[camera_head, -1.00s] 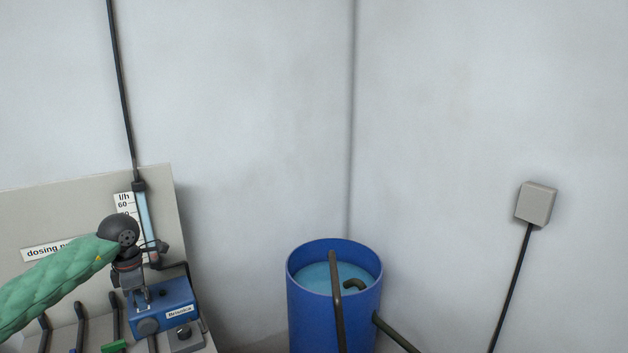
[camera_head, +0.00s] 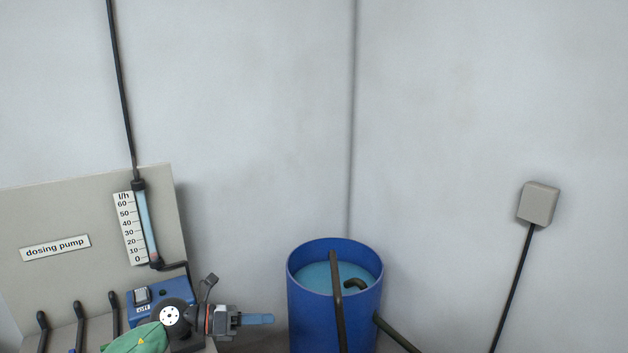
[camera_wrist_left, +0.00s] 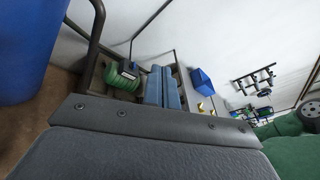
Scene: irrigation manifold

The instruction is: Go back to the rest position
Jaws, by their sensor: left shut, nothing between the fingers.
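My left gripper (camera_head: 262,319) shows at the bottom of the head view, on the end of my green-sleeved arm. Its blue fingers are together, point right toward the blue barrel, and hold nothing. In the left wrist view the two blue fingers (camera_wrist_left: 163,88) lie side by side in the middle. The gripper is in front of and to the right of the blue dosing pump (camera_head: 160,295), which my wrist partly hides. My right gripper is not in view.
A blue barrel (camera_head: 309,312) of water with pipes stands right of my gripper. The grey panel (camera_head: 80,215) with a flow gauge (camera_head: 131,230) is at left. A grey wall box (camera_head: 538,204) hangs at right. A blue bin (camera_wrist_left: 202,82) shows in the left wrist view.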

